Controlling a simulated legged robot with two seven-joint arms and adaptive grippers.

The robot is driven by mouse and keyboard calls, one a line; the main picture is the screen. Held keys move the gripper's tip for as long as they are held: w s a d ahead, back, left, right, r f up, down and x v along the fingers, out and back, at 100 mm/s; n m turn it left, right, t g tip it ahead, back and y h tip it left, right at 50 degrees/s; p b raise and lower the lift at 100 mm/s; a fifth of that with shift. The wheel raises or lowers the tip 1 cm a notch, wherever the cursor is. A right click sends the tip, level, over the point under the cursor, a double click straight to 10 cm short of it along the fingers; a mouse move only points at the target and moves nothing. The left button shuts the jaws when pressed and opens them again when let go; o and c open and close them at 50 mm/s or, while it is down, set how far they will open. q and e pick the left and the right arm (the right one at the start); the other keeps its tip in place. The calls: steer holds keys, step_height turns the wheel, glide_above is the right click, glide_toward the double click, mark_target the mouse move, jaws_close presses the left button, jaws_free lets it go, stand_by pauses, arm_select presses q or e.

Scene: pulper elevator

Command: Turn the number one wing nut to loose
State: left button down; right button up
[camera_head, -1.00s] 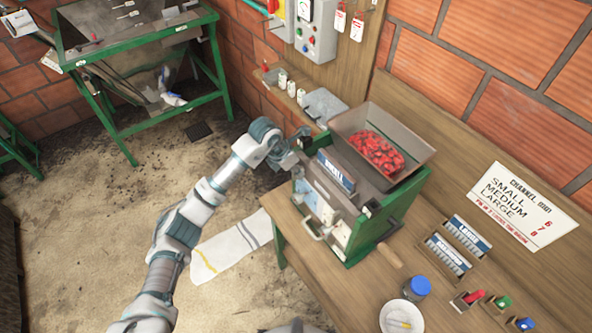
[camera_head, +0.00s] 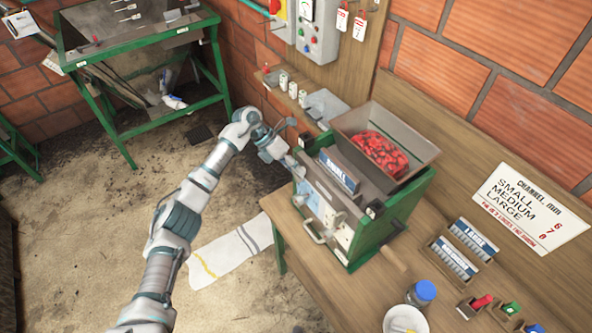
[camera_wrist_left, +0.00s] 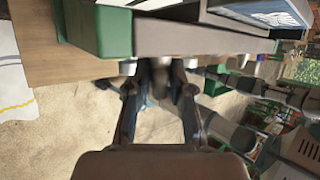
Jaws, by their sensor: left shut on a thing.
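The pulper (camera_head: 385,235) is a green machine with a hopper of red cherries, standing on the wooden bench. My left gripper (camera_head: 293,166) is at its upper left corner, reaching in from the left. In the left wrist view its two fingers (camera_wrist_left: 160,88) are closed in on a small greyish part at the machine's edge, taken to be the wing nut. The part is blurred and mostly hidden by the fingers, and I cannot read a number on it. My right gripper does not show.
A channel sign (camera_head: 528,210) lies on the bench at right. Label racks (camera_head: 470,232), a blue-lidded jar (camera_head: 421,292) and a white dish (camera_head: 405,319) are near the front. A control box (camera_head: 318,30) hangs behind.

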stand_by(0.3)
arm_select(q)
steer(key=c, duration=1)
jaws_free()
steer(key=shift+w, duration=0.1)
steer(key=shift+a, duration=0.1)
steer(key=v, duration=1.2)
steer(key=shift+w+f, duration=0.1)
steer(key=shift+w, duration=0.05)
steer(key=shift+c, duration=0.2)
